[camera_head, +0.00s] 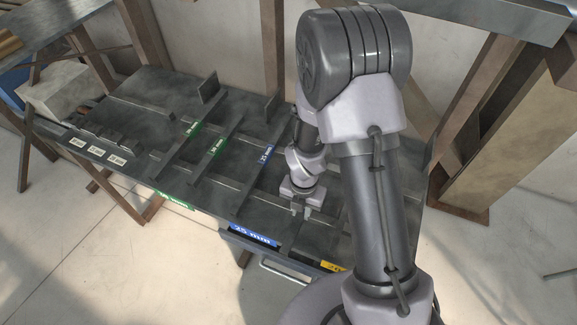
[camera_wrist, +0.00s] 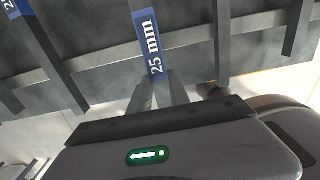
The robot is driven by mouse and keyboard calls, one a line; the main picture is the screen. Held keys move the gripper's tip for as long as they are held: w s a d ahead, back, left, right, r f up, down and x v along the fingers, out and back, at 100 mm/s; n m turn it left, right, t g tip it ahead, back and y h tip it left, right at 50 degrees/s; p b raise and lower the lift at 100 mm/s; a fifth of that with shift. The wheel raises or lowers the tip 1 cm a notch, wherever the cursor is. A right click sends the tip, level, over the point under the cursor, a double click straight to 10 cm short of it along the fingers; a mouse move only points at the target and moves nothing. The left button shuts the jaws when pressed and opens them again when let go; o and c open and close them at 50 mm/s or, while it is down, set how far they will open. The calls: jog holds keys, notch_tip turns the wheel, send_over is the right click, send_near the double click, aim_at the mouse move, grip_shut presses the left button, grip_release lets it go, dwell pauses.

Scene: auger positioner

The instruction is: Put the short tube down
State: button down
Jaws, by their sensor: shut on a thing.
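My gripper (camera_head: 301,208) points down low over the metal rack table (camera_head: 225,205), right of the blue 25 mm label (camera_head: 254,236) on its front edge. In the wrist view its two grey fingers (camera_wrist: 164,88) are close together, just below a blue 25 mm label (camera_wrist: 150,42).
A white box (camera_head: 65,92) stands at the far left. Wooden posts (camera_head: 465,160) stand at the right.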

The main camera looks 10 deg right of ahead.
jog(key=w+f, duration=0.1)
jog(key=w, duration=0.3)
jog(key=w+f, duration=0.2)
jog(key=w, duration=0.2)
jog(key=w+f, duration=0.1)
jog(key=w, duration=0.3)
jog(key=shift+d+f, duration=0.25)
jog(key=shift+f, duration=0.15)
jog(key=shift+s, duration=0.1)
jog(key=c, duration=1.2)
grip_release()
jog(key=shift+c, duration=0.2)
